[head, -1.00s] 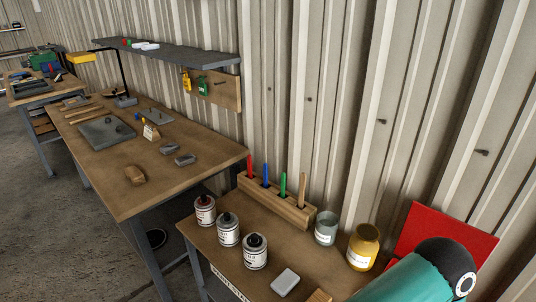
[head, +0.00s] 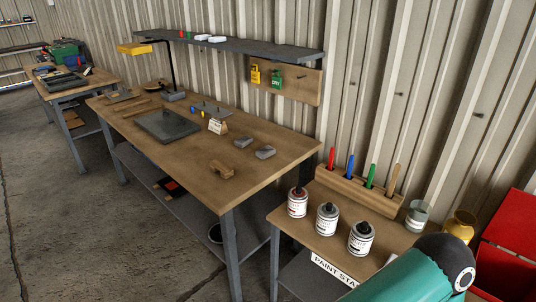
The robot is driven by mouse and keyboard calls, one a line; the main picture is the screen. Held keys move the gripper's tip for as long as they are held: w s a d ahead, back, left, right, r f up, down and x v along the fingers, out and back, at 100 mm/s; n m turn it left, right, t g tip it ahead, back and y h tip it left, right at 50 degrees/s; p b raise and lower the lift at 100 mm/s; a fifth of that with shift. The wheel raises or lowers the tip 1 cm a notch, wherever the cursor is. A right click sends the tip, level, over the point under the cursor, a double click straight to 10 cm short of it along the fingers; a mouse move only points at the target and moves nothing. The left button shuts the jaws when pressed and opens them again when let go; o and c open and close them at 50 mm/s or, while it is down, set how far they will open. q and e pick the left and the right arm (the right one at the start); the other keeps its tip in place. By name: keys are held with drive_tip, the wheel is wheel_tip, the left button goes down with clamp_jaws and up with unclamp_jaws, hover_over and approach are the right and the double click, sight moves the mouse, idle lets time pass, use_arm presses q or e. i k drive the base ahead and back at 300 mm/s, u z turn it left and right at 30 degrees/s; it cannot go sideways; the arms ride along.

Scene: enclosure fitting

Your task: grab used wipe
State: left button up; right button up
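I cannot pick out a used wipe in the head view. A wooden workbench (head: 185,155) holds small items, and a paint station table (head: 290,225) stands to its right. Neither of my grippers shows. A teal and black link of my arm covers the lower right corner and hides part of the paint station.
Several paint cans (head: 326,219) stand on the paint station before a wooden rack (head: 350,191) of coloured handles. A yellow jar (head: 461,225) and a red box (head: 514,225) are at right. A dark plate (head: 167,126) lies on the workbench. Floor at left (head: 50,220) is clear.

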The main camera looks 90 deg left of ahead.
sight(265, 152)
drive_tip(key=k, duration=1.15)
drive_tip(key=z, duration=1.65)
drive_tip(key=i, duration=0.1)
drive_tip(key=u, duration=3.2)
drive_tip(key=i, duration=0.2)
drive_tip(key=u, duration=1.45)
drive_tip(key=i, duration=0.9)
drive_tip(key=z, duration=0.45)
